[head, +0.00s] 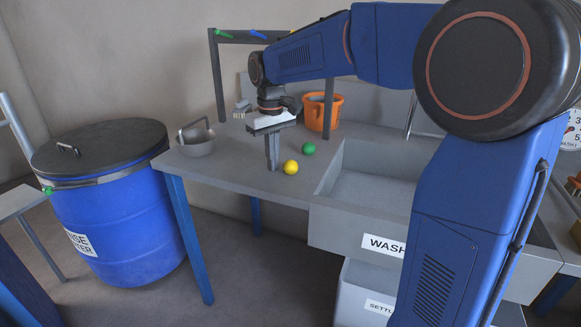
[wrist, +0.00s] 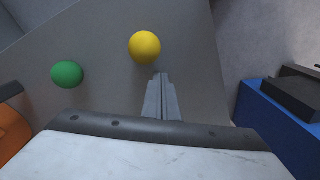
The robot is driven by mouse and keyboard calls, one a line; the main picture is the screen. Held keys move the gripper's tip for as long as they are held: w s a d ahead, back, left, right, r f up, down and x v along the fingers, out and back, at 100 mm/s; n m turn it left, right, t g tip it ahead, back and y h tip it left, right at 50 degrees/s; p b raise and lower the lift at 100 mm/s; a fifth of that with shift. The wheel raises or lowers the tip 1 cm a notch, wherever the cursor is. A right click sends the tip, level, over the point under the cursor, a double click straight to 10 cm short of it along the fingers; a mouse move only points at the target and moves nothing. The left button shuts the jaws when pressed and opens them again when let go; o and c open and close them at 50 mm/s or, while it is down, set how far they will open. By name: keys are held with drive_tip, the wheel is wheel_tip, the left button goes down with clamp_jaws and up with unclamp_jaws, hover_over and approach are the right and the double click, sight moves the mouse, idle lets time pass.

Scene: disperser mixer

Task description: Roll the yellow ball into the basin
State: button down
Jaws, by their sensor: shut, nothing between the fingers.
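The yellow ball (head: 290,167) rests on the grey bench top, close to the left edge of the basin. My gripper (head: 272,168) is shut and empty, pointing down just left of the yellow ball. In the wrist view the yellow ball (wrist: 145,47) lies just beyond the tips of my gripper (wrist: 160,77); I cannot tell whether they touch. The basin (head: 370,188) is a grey sunken sink with a "WASH" label on its front. My arm hides its right part.
A green ball (head: 308,148) lies behind the yellow one, also in the wrist view (wrist: 67,74). An orange bucket (head: 322,112) stands at the back. A grey pan (head: 197,140) sits at the left. A blue drum (head: 122,220) stands left of the bench (head: 230,172).

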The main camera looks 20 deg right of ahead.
sight(319, 180)
drive_tip(key=shift+s+d+f, duration=0.3)
drive_tip(key=shift+s+d, duration=0.5)
drive_tip(key=shift+d, duration=0.15)
drive_tip(key=shift+s+d+f, duration=0.3)
drive_tip(key=shift+s+d, duration=0.45)
drive_tip(key=shift+d, duration=0.2)
drive_tip(key=shift+s+d, duration=1.45)
drive_tip(key=shift+d, duration=0.25)
drive_tip(key=shift+s+d, duration=1.45)
drive_tip(key=shift+d, duration=0.2)
drive_tip(key=shift+r, duration=0.1)
drive_tip(key=shift+d+r, duration=0.1)
drive_tip(key=shift+r, duration=0.8)
drive_tip(key=shift+w+a+r, duration=0.1)
drive_tip(key=shift+r, duration=1.05)
drive_tip(key=shift+w+a+r, duration=0.1)
drive_tip(key=shift+r, duration=1)
drive_tip(key=shift+s, duration=0.1)
